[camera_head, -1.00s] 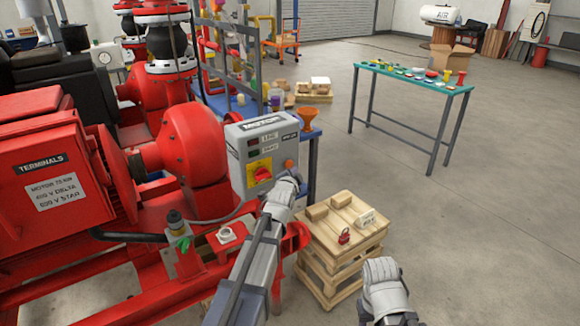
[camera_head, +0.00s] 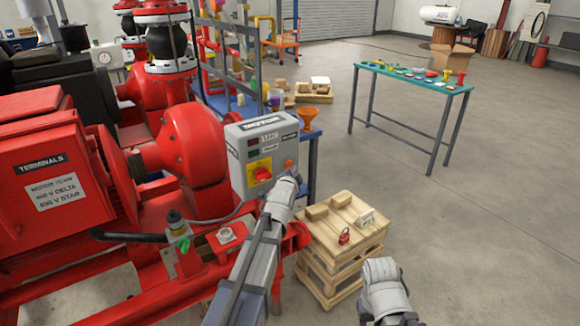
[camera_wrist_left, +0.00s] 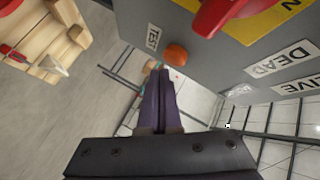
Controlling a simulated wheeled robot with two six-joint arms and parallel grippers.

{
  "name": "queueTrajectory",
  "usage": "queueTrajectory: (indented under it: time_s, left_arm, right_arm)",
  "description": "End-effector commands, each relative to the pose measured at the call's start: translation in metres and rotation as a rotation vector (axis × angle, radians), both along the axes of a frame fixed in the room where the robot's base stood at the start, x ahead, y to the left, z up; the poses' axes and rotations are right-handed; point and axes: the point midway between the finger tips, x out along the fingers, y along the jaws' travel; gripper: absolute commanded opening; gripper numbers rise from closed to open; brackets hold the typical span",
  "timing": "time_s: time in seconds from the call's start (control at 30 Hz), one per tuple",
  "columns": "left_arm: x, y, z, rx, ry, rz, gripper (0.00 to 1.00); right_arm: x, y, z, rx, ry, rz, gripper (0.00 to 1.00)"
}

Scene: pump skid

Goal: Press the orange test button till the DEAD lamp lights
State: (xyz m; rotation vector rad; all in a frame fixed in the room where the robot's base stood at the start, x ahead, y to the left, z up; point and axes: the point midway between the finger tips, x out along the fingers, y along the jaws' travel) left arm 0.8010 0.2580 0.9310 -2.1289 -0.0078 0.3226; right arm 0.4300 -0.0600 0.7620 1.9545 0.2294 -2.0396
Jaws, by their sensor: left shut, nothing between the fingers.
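The grey motor control box (camera_head: 236,182) stands beside the red pump, with a red rotary switch on a yellow plate (camera_head: 260,171). The orange test button (camera_head: 289,163) is on its front at the right; it also shows in the left wrist view (camera_wrist_left: 176,54) beside a TEST label. My right gripper (camera_head: 385,285) is low at right, fingers unclear.
A teal-topped table (camera_head: 450,91) with small items stands farther back. The red motor (camera_head: 60,170) fills the left. Floor at right is clear.

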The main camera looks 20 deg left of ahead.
Motion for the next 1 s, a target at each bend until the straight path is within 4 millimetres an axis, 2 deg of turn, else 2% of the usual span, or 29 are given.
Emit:
queueTrajectory:
  time_s: [1.0]
  left_arm:
    - [0.0057,0.0072,0.0002,0.000,0.000,0.000,0.00]
  right_arm:
    - [0.0000,0.0000,0.0002,0.000,0.000,0.000,0.50]
